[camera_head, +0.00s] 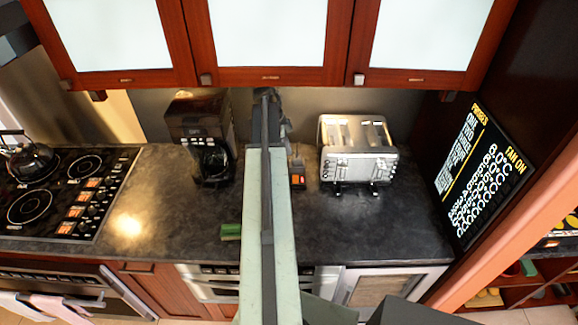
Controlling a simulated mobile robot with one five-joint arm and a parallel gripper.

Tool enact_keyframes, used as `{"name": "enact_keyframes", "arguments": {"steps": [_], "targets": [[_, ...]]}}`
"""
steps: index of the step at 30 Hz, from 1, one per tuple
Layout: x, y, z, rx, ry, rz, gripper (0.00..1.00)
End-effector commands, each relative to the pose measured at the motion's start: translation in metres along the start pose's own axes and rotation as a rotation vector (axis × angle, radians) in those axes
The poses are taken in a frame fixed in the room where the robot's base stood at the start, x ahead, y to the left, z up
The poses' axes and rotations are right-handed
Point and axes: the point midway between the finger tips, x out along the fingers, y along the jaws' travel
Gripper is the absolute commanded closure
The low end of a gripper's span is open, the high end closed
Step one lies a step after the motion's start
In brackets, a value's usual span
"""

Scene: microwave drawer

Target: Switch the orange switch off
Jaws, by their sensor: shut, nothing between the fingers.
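My pale green arm crosses the middle of the view and reaches over the counter toward the back wall. My gripper (266,98) is at the arm's far end, dark and small, under the wall cabinets. It is shut and empty. It appears up and to the left of the switch, and I see no contact between them. My arm hides the counter just left of the switch.
A coffee maker (203,140) stands left of my arm, and a silver toaster (357,168) stands right of the switch. A small green block (231,231) lies near the counter front. A stove (62,190) with a kettle (28,160) is far left. Wall cabinets (270,76) overhang the counter.

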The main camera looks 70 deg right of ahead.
Motion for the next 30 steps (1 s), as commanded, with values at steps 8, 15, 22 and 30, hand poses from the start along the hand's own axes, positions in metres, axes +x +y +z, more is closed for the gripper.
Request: {"name": "enact_keyframes", "arguments": {"steps": [8, 15, 22, 30], "targets": [[0.032, 0.001, 0.003, -0.002, -0.001, 0.0, 1.0], [0.083, 0.001, 0.005, -0.005, -0.001, -0.001, 1.0], [0.128, -0.001, 0.011, -0.005, -0.001, -0.001, 1.0], [0.139, -0.003, 0.014, -0.006, -0.001, -0.001, 1.0]]}}
